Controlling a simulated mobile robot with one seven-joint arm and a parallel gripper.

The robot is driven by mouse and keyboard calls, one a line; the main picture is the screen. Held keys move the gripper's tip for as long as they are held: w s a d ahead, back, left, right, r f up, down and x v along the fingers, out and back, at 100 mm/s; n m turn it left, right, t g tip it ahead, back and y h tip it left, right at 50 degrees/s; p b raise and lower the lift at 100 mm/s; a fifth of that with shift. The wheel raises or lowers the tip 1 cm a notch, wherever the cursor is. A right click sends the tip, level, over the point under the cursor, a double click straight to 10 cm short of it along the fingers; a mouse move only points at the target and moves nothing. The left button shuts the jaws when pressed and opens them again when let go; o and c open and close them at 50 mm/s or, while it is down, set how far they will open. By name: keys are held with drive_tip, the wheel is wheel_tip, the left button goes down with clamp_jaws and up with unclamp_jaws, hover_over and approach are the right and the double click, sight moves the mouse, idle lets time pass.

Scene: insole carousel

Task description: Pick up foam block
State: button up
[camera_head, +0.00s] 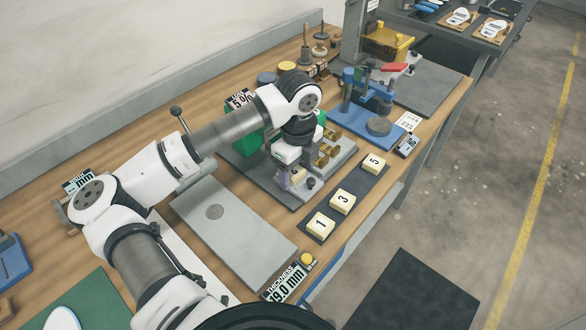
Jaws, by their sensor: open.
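Three cream blocks that look like foam lie in a row on a dark strip (326,239) near the table's front edge. They are the block marked 1 (320,223), the block marked 3 (343,202) and the block marked 5 (373,164). My gripper (292,181) points down to the left of this row, over a grey fixture (342,157) on a dark mat. It is open. A small purple piece (284,178) shows beside its fingers. I cannot tell whether they touch, and the arm hides part of that area.
A grey plate device (236,232) with a thickness display (287,283) stands left of the row. A green block (247,138) is behind my arm. A blue press (371,106) stands at the back right. The floor beyond the front edge holds a dark mat (414,294).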

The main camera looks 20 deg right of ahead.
sight(297, 173)
drive_tip(key=c, duration=1.1)
drive_tip(key=shift+c, duration=0.2)
wheel_tip(297, 173, up, 20)
drive_tip(key=b, duration=0.4)
